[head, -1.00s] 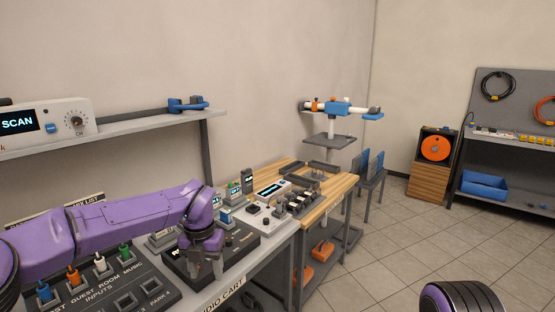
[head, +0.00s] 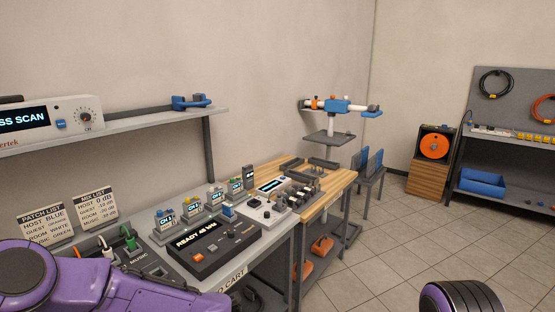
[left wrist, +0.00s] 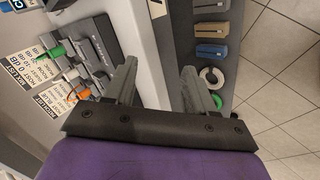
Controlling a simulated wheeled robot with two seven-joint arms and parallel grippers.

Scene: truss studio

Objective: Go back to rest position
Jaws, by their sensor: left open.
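My left arm lies across the lower left of the head view, and its gripper is out of that view. In the left wrist view my left gripper (left wrist: 158,85) is open, with nothing between its two fingers. It hangs above the front edge of the audio cart, with the lower shelf and floor below. My right gripper is not in view; only a dark, purple-edged part of mine shows at the bottom right of the head view.
The audio cart carries an inputs panel (head: 150,262) with coloured plugs and a recorder reading READY (head: 213,250). A wooden bench (head: 335,184) stands beyond. A shelf (head: 130,128) runs along the wall. The tiled floor (head: 400,250) at right is clear.

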